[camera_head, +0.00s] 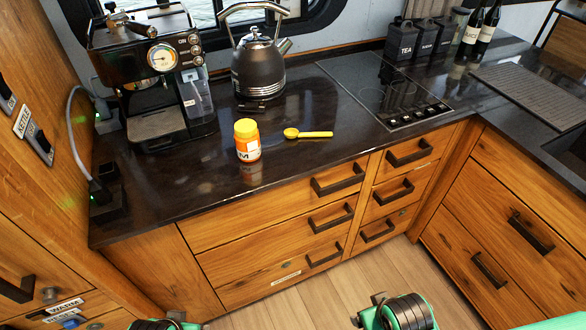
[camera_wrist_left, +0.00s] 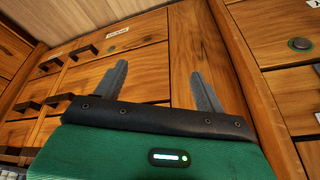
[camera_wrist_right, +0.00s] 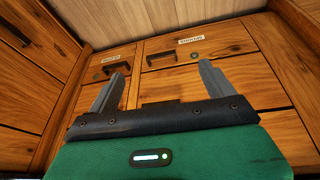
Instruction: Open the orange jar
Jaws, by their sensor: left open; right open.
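An orange jar (camera_head: 248,146) with a yellow lid (camera_head: 246,127) and a white label stands upright on the dark counter, near its front edge. The lid is on the jar. My left gripper (camera_wrist_left: 155,85) is open and empty in the left wrist view, in front of the wooden drawers. My right gripper (camera_wrist_right: 159,85) is open and empty in the right wrist view, also facing drawers. In the head view only parts of my arms show at the bottom edge, below the counter and away from the jar. The jar shows in neither wrist view.
A yellow spoon (camera_head: 308,133) lies just right of the jar. A coffee machine (camera_head: 150,80) stands at the left and a dark kettle (camera_head: 258,68) behind the jar. A black cooktop (camera_head: 385,88) lies to the right. The counter (camera_head: 190,185) in front of the jar is clear.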

